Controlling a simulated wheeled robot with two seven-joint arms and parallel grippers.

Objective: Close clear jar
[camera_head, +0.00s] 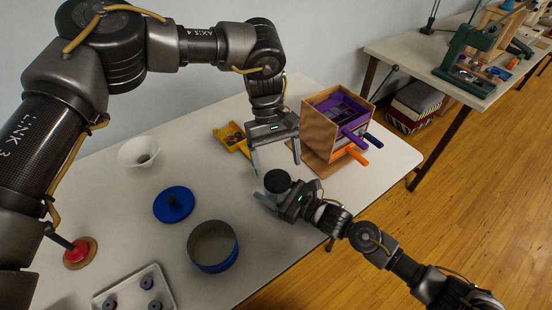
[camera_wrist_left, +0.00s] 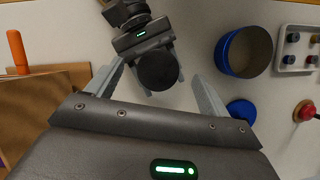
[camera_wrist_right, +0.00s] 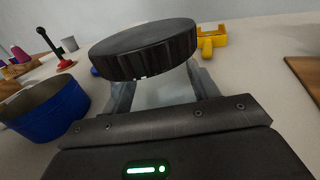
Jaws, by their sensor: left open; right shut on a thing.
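A black ribbed lid (camera_wrist_right: 145,50) sits over the clear jar (camera_wrist_right: 163,92), whose see-through wall shows below it in the right wrist view. I cannot tell whether the lid is tight. My right gripper (camera_wrist_right: 165,82) is shut on the jar, with a finger on each side below the lid. In the left wrist view the lid (camera_wrist_left: 157,72) lies between the left fingers, apart from both.
A blue round tin (camera_head: 213,248) stands open, with its blue lid (camera_head: 173,204) beside it. A wooden box with purple drawer (camera_head: 333,122) stands right, close to my left gripper.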

